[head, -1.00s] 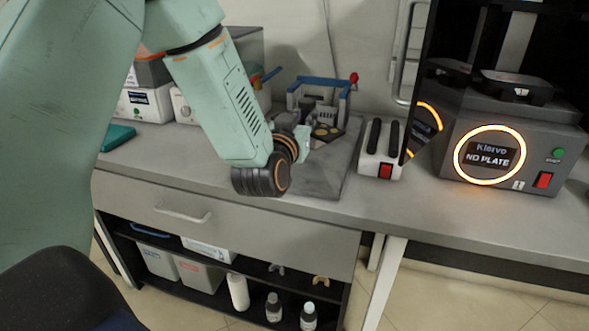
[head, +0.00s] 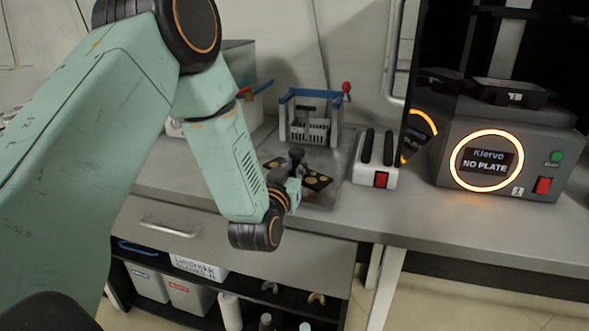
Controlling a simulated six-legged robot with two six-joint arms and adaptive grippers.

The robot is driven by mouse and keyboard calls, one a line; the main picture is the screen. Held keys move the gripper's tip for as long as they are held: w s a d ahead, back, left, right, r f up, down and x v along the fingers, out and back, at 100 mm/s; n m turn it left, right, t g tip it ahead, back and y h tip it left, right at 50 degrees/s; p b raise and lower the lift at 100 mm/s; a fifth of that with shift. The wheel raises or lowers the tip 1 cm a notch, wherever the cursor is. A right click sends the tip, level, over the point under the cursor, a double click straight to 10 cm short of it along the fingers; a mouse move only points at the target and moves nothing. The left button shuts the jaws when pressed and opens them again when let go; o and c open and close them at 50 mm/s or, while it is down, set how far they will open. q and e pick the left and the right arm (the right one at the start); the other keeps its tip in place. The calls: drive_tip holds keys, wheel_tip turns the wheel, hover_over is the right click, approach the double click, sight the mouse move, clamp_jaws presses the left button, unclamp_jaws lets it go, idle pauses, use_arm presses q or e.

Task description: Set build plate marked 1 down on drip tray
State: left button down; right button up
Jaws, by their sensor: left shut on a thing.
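My left gripper (head: 296,165) is shut on a dark flat build plate (head: 318,183) with round yellowish pieces on it. The plate shows just to the right of the gripper, and its near left part is hidden by the gripper. No number can be read on it. The plate is over the grey drip tray (head: 343,178) on the counter; I cannot tell whether it touches the tray. My right gripper is not in view.
A blue-handled frame with a white basket (head: 308,130) stands behind the plate. A white two-slot unit with a red switch (head: 380,180) is to the right. A printer showing "NO PLATE" (head: 487,161) stands farther right. The counter's front strip (head: 400,225) is clear.

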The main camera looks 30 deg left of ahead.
use_arm(q)
drive_tip(key=c, duration=1.2)
unclamp_jaws()
drive_tip(key=shift+s+r, duration=0.1)
drive_tip(key=p+v, duration=0.2)
drive_tip(key=v, duration=1)
drive_tip(key=s+d+f+m+g+h, duration=0.1)
drive_tip(key=s+d+f+g, duration=0.15)
drive_tip(key=f, duration=0.45)
drive_tip(key=s+d+f+g+h, duration=0.1)
drive_tip(key=s+f+g, duration=0.25)
drive_tip(key=f, duration=0.25)
drive_tip(key=s+d+f+m+g+h, duration=0.1)
drive_tip(key=s+f+g+h, duration=0.1)
drive_tip(key=s+f, duration=0.35)
drive_tip(key=s+d+f+g, duration=0.1)
drive_tip(key=s+f+g, duration=0.2)
drive_tip(key=s, duration=0.3)
drive_tip(key=s+d+f+g, duration=0.1)
drive_tip(key=s+f+g, duration=0.2)
drive_tip(key=s, duration=0.3)
drive_tip(key=s+d+f+g, duration=0.1)
drive_tip(key=s+f+g, duration=0.2)
drive_tip(key=s+f, duration=0.2)
drive_tip(key=shift+s, duration=0.45)
